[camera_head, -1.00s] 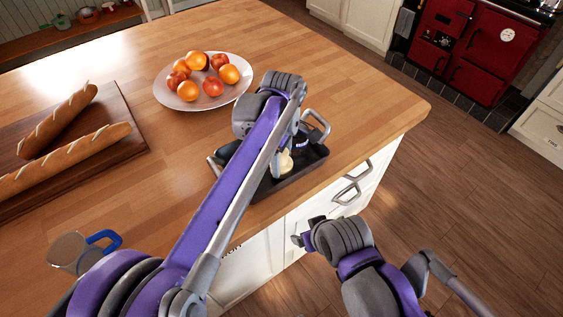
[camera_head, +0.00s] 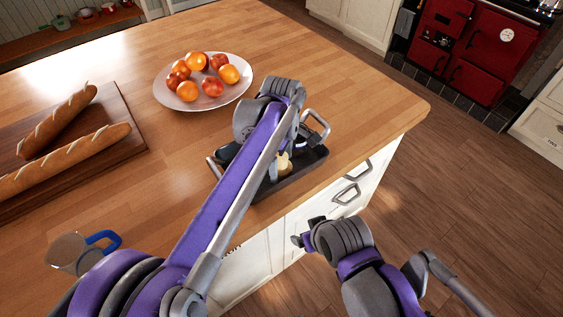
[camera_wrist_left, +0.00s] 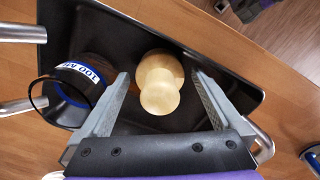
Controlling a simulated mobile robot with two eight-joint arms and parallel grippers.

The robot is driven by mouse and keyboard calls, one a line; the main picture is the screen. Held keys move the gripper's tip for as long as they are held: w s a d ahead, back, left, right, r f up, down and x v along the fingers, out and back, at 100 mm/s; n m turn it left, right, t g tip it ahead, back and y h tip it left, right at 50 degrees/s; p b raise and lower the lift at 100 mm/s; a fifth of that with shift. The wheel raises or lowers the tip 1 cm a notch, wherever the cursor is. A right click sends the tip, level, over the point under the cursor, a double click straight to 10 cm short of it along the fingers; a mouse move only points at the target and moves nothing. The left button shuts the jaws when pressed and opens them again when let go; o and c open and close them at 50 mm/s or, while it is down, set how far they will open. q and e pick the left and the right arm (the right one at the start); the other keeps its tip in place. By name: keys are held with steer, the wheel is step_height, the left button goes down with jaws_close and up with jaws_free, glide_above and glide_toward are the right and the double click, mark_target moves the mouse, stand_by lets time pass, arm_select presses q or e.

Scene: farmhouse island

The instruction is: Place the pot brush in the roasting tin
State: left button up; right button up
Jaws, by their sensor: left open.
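The pot brush shows as a pale wooden knob (camera_wrist_left: 160,85) in the left wrist view, and as a small pale shape (camera_head: 284,164) in the head view. It is within the black roasting tin (camera_head: 312,164), whose dark floor also shows in the left wrist view (camera_wrist_left: 112,32). My left gripper (camera_wrist_left: 161,77) is open, with one finger on each side of the knob and gaps visible. The brush's lower part is hidden beneath the knob. In the head view my left arm covers part of the tin. My right gripper (camera_head: 299,241) is off the counter's front side; its fingers are unclear.
A dark round item with a white and blue band (camera_wrist_left: 76,84) is beside the brush in the tin. A plate of fruit (camera_head: 203,100), a bread board (camera_head: 128,158) and a blue-handled mug (camera_head: 75,254) stand on the wooden island. Its edge is close to the tin.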

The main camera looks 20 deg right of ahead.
arm_select(q)
step_height(320, 180, up, 12)
steer(key=shift+f+p, duration=0.1)
steer(key=shift+p, duration=0.45)
